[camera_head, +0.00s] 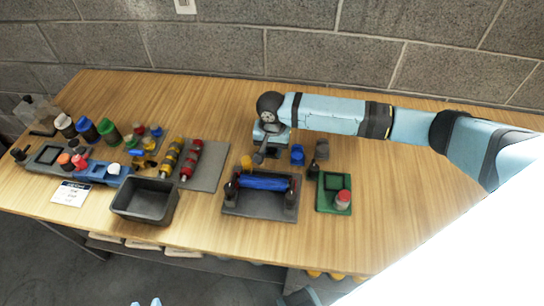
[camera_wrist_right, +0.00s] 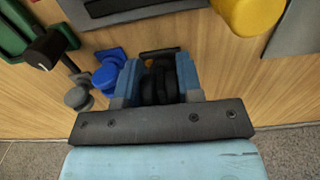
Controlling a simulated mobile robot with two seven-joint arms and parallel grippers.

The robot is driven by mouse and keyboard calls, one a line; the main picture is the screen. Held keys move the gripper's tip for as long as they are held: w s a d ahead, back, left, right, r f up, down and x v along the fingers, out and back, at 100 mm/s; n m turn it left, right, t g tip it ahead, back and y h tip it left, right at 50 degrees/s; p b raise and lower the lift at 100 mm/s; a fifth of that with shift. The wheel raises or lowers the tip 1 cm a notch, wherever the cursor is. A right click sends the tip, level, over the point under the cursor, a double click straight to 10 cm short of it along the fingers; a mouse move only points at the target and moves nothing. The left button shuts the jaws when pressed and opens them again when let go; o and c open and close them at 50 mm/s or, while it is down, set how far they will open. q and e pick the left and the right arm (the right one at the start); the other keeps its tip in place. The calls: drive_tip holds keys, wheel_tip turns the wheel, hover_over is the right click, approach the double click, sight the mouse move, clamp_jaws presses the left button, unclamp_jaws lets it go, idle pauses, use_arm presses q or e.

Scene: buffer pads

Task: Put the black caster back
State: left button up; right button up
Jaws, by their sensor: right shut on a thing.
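My right gripper (camera_head: 265,143) reaches in from the right, above the back middle of the table. In the right wrist view its two blue fingers (camera_wrist_right: 158,80) are shut on the black caster (camera_wrist_right: 158,86), a stack of dark rounded parts. In the head view the caster is hard to make out against the dark fingers. A blue caster (camera_head: 297,155) stands to the right of the gripper; it also shows in the right wrist view (camera_wrist_right: 108,74). A grey caster (camera_head: 321,149) stands further right. Of my left gripper, at most pale tips show at the bottom edge.
A grey tray (camera_head: 260,208) with a blue roller is in front, a yellow part (camera_head: 246,162) behind it. A green tray (camera_head: 333,208) with a red-topped part lies right. A dark bin (camera_head: 145,214) and several bottles are left. The table's right is clear.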

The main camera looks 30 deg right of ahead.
sight(272, 156)
wheel_tip(272, 156, down, 4)
drive_tip(key=shift+r, duration=0.15)
drive_tip(key=o, duration=1)
drive_tip(key=shift+f, duration=0.2)
drive_tip(key=shift+r, duration=0.2)
wheel_tip(272, 156, up, 12)
